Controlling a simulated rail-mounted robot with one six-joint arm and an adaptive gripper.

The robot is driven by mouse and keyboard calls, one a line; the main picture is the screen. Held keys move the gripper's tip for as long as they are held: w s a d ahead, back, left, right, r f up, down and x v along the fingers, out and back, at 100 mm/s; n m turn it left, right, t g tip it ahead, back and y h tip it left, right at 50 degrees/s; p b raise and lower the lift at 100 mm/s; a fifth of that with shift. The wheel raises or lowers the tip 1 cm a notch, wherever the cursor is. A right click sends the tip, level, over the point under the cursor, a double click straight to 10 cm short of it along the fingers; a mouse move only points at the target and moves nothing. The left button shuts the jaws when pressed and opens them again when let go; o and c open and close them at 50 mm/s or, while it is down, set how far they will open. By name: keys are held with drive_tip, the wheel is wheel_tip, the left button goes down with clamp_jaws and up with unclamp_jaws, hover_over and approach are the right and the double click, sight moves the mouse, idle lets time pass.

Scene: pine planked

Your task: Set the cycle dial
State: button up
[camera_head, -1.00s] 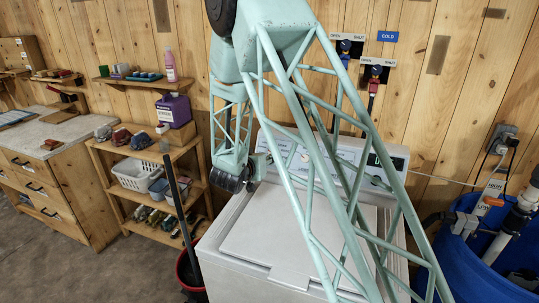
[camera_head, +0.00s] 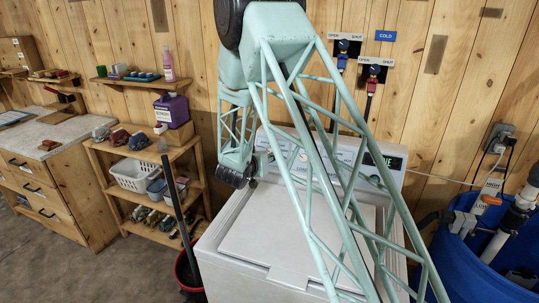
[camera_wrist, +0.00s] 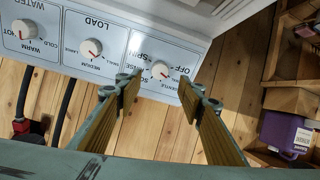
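The cycle dial (camera_wrist: 160,70) is a white round knob with a red pointer line, on a pale label panel (camera_wrist: 140,52) that reads OFF, SPIN, RINSE, SOAK and GENTLE upside down in the wrist view. My gripper (camera_wrist: 160,86) is open, its two fingers spread on either side of the knob in the picture. Nothing is between the fingertips, and I cannot tell how far they are from the panel. The washer (camera_head: 236,236) stands under my arm in the head view. My arm covers part of its control panel (camera_head: 286,142).
The load dial (camera_wrist: 90,48) and water dial (camera_wrist: 23,29) sit beside the cycle dial. A green-lit display (camera_head: 384,161) is at the panel's right. A shelf (camera_head: 120,150) with a purple jug (camera_head: 172,111) stands left; a blue barrel (camera_head: 462,265) stands right.

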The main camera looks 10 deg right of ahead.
drive_tip(key=shift+x, duration=4.55)
drive_tip(key=c, duration=0.9)
drive_tip(key=shift+n, duration=0.4)
drive_tip(key=n+p, duration=0.4)
drive_tip(key=shift+d+r+n+y, duration=0.1)
drive_tip(key=shift+r+n+y, duration=0.05)
drive_tip(key=shift+n+y, duration=0.25)
drive_tip(key=shift+n+g+p, duration=0.3)
drive_tip(key=shift+n+p, duration=0.9)
drive_tip(key=shift+n, duration=0.6)
